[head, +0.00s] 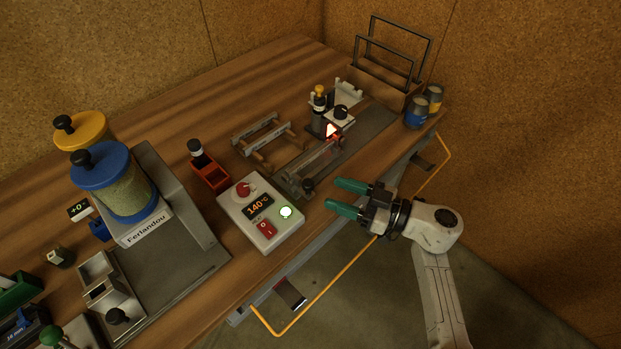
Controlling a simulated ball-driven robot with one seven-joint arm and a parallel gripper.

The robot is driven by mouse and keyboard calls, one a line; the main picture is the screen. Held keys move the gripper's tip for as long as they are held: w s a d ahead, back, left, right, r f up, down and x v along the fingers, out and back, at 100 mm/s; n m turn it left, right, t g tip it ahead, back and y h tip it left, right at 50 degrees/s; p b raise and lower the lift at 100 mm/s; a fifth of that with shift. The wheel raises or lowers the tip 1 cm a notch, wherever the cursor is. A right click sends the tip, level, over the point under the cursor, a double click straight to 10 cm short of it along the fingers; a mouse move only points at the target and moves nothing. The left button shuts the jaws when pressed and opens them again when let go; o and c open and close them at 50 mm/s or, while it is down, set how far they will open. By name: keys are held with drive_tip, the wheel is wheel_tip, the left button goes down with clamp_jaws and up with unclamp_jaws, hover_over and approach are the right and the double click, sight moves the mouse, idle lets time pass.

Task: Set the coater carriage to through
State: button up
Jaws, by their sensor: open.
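A low grey metal slide unit (290,181) with a small dark knob (308,186) at its near end lies at the middle right of the bench in the head view. It looks like the coater carriage, but I cannot tell for sure, and its setting is not readable. My gripper (347,197) is open and empty, with two green fingers pointing left. In the picture it is just right of the dark knob, apart from it, near the bench's front edge. Its height above the bench is unclear.
A white control box (261,227) showing 140°C sits left of the gripper. Hoppers with yellow and blue lids (112,168) are at left. An orange rail (330,285) runs along the front.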

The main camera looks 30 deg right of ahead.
sight(308, 183)
drive_tip(key=x, duration=0.8)
drive_tip(key=shift+c, duration=0.5)
clamp_jaws()
